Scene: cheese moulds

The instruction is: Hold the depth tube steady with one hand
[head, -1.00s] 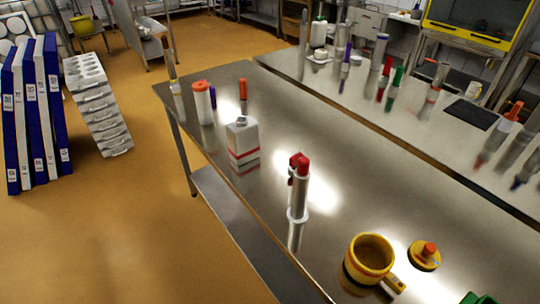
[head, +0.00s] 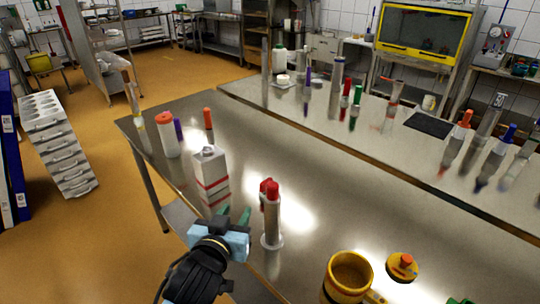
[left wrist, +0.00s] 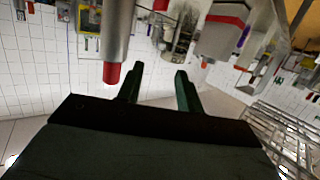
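The depth tube appears to be the pale tube (head: 271,218) with a red top and a round white foot, upright on the steel table (head: 330,215). In the left wrist view the picture is upside down and the tube (left wrist: 103,38), red end down, is left of the fingers. My left gripper (head: 234,214) is just left of the tube in the head view, apart from it. Its green fingers are spread with nothing between them, as the left wrist view also shows (left wrist: 159,80). My right gripper is not in view.
A white carton with red stripes (head: 211,177) stands close behind my left gripper. A white bottle with an orange cap (head: 168,136) is farther back. A yellow mug (head: 349,276) and a yellow lid (head: 402,267) are at the front right.

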